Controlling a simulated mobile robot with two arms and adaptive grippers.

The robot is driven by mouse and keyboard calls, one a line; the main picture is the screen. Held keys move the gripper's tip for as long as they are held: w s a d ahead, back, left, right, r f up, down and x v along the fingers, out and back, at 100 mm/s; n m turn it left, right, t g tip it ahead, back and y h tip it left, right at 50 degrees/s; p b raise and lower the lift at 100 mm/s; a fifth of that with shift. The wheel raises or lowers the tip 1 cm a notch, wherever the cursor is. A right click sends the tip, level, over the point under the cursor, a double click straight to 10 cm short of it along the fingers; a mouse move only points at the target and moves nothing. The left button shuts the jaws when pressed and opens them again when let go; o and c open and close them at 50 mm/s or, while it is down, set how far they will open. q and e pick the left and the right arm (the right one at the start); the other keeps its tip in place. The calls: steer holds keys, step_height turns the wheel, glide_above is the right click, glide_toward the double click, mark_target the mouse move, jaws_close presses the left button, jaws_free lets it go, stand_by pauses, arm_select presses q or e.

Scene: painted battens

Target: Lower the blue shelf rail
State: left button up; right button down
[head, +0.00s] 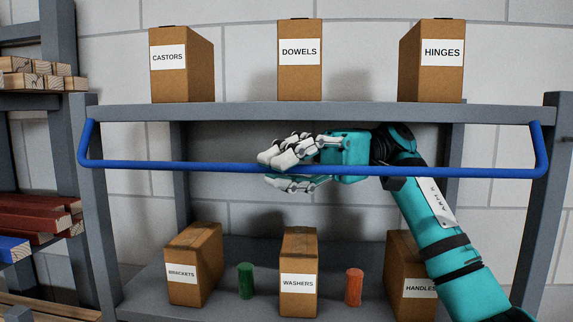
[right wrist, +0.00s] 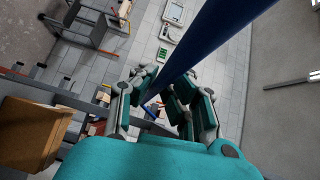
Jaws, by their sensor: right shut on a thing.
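The blue shelf rail (head: 430,172) is a long bar with bent ends on the two front posts of the grey shelf unit. It runs across just below the front edge of the upper shelf (head: 240,112). My right gripper (head: 268,169) is shut on the rail a little left of its middle, with fingers above and below the bar. In the right wrist view the rail (right wrist: 212,38) passes between the fingers (right wrist: 158,98). My left gripper is in neither view.
Boxes marked castors (head: 182,80), dowels (head: 300,80) and hinges (head: 430,80) stand on the upper shelf. Below are brackets (head: 193,250), washers (head: 298,255) and handles (head: 405,260) boxes, a green cylinder (head: 246,281) and an orange one (head: 353,287). Battens (head: 40,220) lie at left.

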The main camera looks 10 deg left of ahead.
steer(key=c, duration=1.6)
jaws_free()
steer(key=shift+c, duration=0.2)
steer(key=v, duration=0.7)
steer(key=shift+w+d, duration=0.25)
